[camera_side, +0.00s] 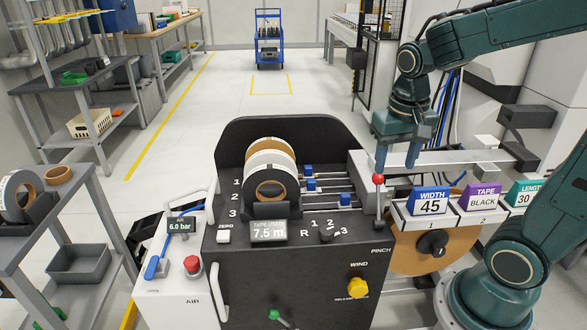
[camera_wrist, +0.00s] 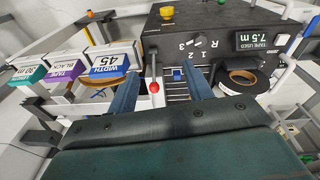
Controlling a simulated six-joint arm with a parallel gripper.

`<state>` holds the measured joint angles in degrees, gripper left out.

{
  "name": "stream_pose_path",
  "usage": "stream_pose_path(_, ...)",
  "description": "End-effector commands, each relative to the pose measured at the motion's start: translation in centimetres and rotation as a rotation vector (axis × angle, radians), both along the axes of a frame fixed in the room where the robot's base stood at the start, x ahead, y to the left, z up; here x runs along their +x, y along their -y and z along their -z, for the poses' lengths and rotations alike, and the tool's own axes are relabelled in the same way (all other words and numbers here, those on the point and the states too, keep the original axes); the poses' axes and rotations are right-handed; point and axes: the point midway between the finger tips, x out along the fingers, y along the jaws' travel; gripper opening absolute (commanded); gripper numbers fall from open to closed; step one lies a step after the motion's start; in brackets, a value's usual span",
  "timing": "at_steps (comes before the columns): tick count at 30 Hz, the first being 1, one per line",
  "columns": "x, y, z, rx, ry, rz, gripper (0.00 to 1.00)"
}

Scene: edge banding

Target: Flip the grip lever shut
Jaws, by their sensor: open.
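A lever with a red ball knob (camera_side: 378,180) stands upright at the right edge of the black machine (camera_side: 290,270), above the word PINCH; I cannot read a label naming it the grip lever. My gripper (camera_side: 398,160) is open and points down just above and right of the red knob. In the wrist view the red knob (camera_wrist: 154,87) appears between the two spread blue fingers (camera_wrist: 162,75), nearer the left one. The fingers hold nothing, and I see no clear contact with the lever.
Tape rolls (camera_side: 270,178) sit on the machine left of the lever, beside blue sliders (camera_side: 345,199) on rails. Label boxes marked WIDTH 45 (camera_side: 432,204), TAPE BLACK and LENGTH 30 stand close on the right. A yellow knob (camera_side: 358,287) and a green knob (camera_side: 274,314) are on the front.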

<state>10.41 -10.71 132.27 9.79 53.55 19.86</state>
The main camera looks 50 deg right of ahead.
Motion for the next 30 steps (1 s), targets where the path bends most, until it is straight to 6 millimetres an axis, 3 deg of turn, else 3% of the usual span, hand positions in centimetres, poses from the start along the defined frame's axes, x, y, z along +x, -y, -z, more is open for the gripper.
stream_pose_path(30, -4.0, -5.1, -4.3, -0.032, 0.239, -0.426, 0.51)
